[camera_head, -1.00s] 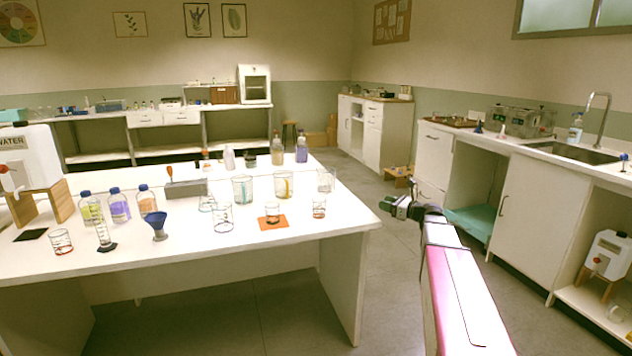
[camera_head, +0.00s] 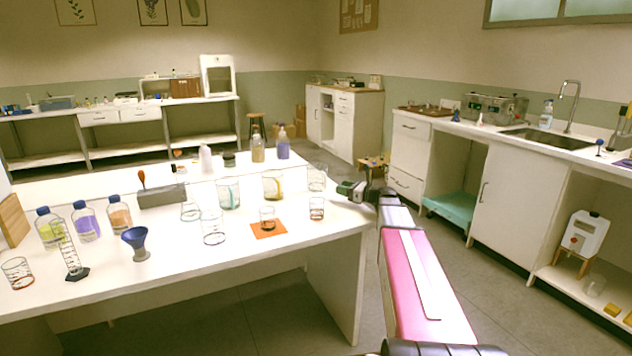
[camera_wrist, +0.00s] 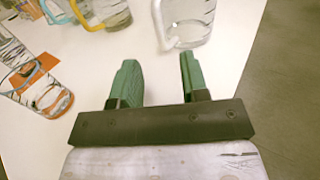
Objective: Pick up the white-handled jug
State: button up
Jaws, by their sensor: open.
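The white-handled jug (camera_wrist: 190,18) is clear glass and stands upright at the top of the wrist view, with its white handle at its left side. In the head view the jug (camera_head: 318,177) stands near the right end of the white table. My gripper (camera_wrist: 158,76) has its green fingers apart with bare white tabletop between them. The jug is just beyond the fingertips, apart from them. In the head view my gripper (camera_head: 348,189) is at the table's right edge, to the right of the jug.
A yellow-handled jug (camera_wrist: 110,12) and a cyan-handled jug (camera_head: 229,193) stand to the left. A clear beaker (camera_wrist: 30,80) is close on the left, near an orange mat (camera_head: 268,230). Several bottles stand farther back and left. Open floor lies to the right.

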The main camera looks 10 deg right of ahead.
aim_at(325, 187)
jog(key=x, duration=0.8)
jog(key=shift+w+a+f, duration=0.25)
jog(key=shift+f, duration=0.05)
grip_shut()
